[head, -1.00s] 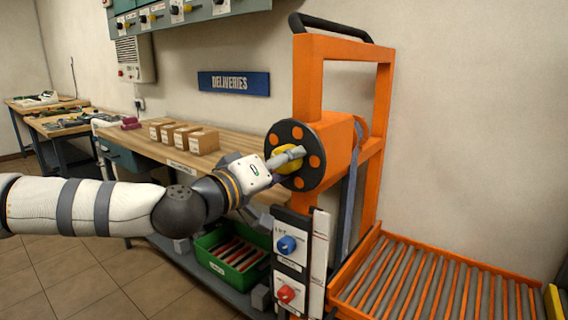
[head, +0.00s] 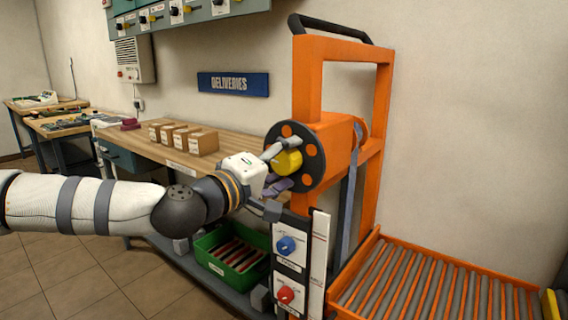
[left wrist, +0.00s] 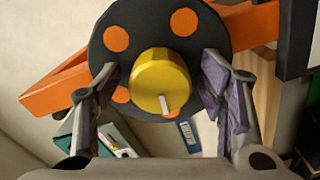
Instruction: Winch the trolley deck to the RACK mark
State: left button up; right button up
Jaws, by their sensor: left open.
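The orange trolley (head: 307,75) stands right of centre, with its low roller deck (head: 372,250) at the lower right. On its mast is a black winch disc (head: 313,148) with orange spots and a yellow knob (head: 289,161) at its centre. The knob (left wrist: 160,80) and a pale pointer on it show in the left wrist view. My left gripper (head: 280,168) is open, one finger on either side of the knob; I cannot tell whether they touch it. A white strip (head: 318,262) stands on the mast; its marks are unreadable. My right gripper is out of view.
A panel with a blue knob (head: 286,244) and a red knob (head: 286,294) is below the winch. A wooden bench (head: 235,146) with several cartons stands behind my arm, a green crate (head: 208,262) below it. Floor is clear at lower left.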

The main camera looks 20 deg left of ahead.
pick_arm(q)
jog(key=shift+s, duration=0.1)
jog(key=v, duration=1.1)
jog(key=shift+s+a, duration=0.15)
jog(key=shift+s, duration=0.25)
dwell(0.3)
